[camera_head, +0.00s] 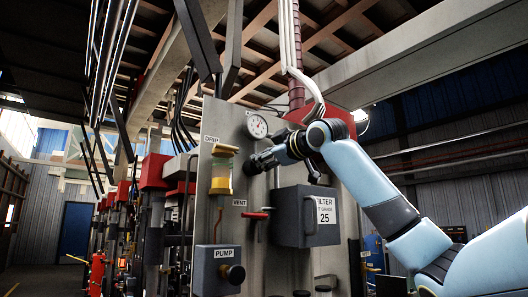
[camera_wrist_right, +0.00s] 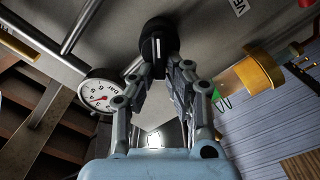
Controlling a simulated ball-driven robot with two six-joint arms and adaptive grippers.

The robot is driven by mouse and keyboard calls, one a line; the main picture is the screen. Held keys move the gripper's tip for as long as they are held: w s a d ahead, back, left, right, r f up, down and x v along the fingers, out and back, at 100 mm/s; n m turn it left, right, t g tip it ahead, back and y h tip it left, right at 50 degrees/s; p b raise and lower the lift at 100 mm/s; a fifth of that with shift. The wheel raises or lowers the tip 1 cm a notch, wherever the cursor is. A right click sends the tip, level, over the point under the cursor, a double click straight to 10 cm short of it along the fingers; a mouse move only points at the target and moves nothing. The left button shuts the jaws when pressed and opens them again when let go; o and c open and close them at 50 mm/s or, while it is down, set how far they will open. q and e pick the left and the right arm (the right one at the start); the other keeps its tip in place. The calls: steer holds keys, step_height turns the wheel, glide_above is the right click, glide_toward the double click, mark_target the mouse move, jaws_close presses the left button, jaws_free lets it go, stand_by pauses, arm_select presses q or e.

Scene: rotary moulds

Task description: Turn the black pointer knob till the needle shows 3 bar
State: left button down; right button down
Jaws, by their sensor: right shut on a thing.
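The black pointer knob (camera_wrist_right: 157,28) sits on the grey panel at the top of the right wrist view, with a pale pointer line on its face. In the head view the knob (camera_head: 250,166) shows at the panel, left of my gripper. My right gripper (camera_wrist_right: 158,68) is shut on the knob, one finger on each side; it also shows in the head view (camera_head: 264,159). The round white gauge (camera_head: 257,126) is just above the knob; it also shows in the right wrist view (camera_wrist_right: 101,93). Its red needle is too small to read surely. My left gripper is out of view.
A yellow drip cup (camera_head: 221,172) is left of the knob. Below are a red vent lever (camera_head: 255,215), a grey filter box (camera_head: 292,222) and a pump box (camera_head: 214,272) with a black knob. Pipes run close by the gauge.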

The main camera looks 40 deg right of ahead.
steer(key=shift+a+n, duration=0.1)
steer(key=shift+n, duration=0.4)
steer(key=c, duration=1.4)
jaws_free()
steer(key=shift+o, duration=0.2)
step_height(320, 180, up, 10)
steer(key=shift+f, duration=0.1)
